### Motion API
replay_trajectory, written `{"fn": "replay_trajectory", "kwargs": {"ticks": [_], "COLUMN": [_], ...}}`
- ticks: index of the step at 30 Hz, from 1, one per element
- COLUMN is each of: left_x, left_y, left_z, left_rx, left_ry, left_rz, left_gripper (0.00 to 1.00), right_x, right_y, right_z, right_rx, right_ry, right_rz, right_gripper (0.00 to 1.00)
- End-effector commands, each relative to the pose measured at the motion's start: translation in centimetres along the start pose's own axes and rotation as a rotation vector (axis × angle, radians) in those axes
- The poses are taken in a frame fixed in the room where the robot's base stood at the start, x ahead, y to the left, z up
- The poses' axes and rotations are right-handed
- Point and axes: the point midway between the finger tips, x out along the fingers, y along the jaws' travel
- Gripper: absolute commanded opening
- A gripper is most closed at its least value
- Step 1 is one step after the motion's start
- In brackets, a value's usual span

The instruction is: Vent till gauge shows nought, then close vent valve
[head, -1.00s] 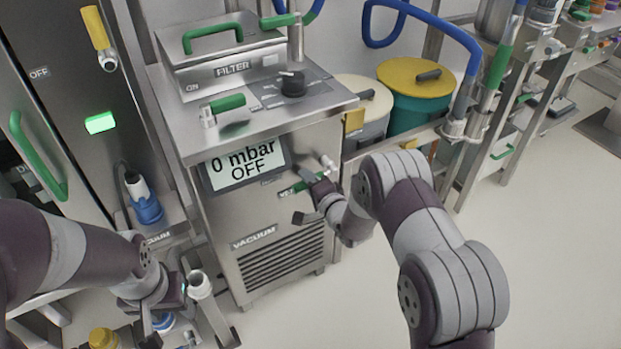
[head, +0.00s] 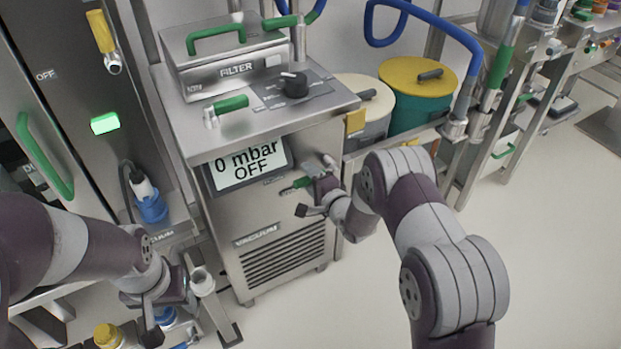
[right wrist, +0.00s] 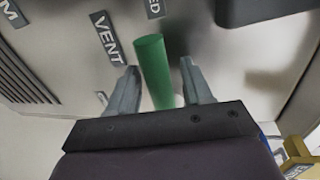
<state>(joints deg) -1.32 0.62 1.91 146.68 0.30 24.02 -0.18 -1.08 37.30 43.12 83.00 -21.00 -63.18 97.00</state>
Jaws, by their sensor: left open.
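The gauge (head: 248,163) on the front of the steel vacuum unit (head: 225,215) reads "0 mbar OFF". The green vent valve handle (head: 297,185) is below and right of it, lying roughly sideways. My right gripper (head: 312,190) is at this handle and partly hides the valve. In the right wrist view the green handle (right wrist: 153,70) stands between my two fingers, with a gap on each side, beside a "VENT" label (right wrist: 107,38). My left gripper (head: 175,318) is open at the lower left, away from the valve; its fingertips are only partly visible.
A black knob (head: 293,85), another green handle (head: 230,104) and a filter box (head: 228,65) are on top of the unit. A white-topped pipe (head: 202,282) and a yellow cap (head: 107,335) are near my left gripper. The floor (head: 550,240) at right is clear.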

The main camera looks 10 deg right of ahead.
Motion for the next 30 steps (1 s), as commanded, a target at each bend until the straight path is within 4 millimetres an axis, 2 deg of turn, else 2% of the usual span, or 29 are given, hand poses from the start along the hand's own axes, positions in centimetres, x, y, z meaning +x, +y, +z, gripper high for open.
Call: {"fn": "replay_trajectory", "kwargs": {"ticks": [6, 9, 11, 18, 21, 25, 30], "left_x": [0.0, -0.3, -0.7, -2.3, -2.7, -2.9, -2.9], "left_y": [0.0, 0.0, 0.0, 0.0, 0.0, 0.0, 0.0], "left_z": [0.0, 0.0, -0.1, -0.3, -0.3, -0.3, -0.3], "left_rx": [0.0, 0.0, 0.0, 0.0, 0.0, 0.0, 0.0], "left_ry": [0.0, 0.0, 0.0, 0.0, 0.0, 0.0, 0.0], "left_rz": [0.0, 0.0, 0.0, 0.0, 0.0, 0.0, 0.0], "left_gripper": [0.52, 0.52, 0.52, 0.52, 0.52, 0.52, 0.52], "right_x": [0.0, -0.7, -1.8, -8.3, -10.5, -12.2, -12.8], "right_y": [0.0, -0.1, -0.2, -0.3, -0.2, -0.1, 0.0], "right_z": [0.0, 0.0, 0.0, -0.1, -0.1, -0.1, 0.0], "right_rx": [-0.002, -0.002, -0.001, 0.001, 0.001, 0.0, -0.001], "right_ry": [0.0, 0.0, 0.0, 0.003, 0.003, 0.002, 0.0], "right_rz": [0.0, 0.002, 0.002, 0.003, 0.002, 0.001, 0.0], "right_gripper": [0.49, 0.49, 0.49, 0.49, 0.49, 0.49, 0.49]}}
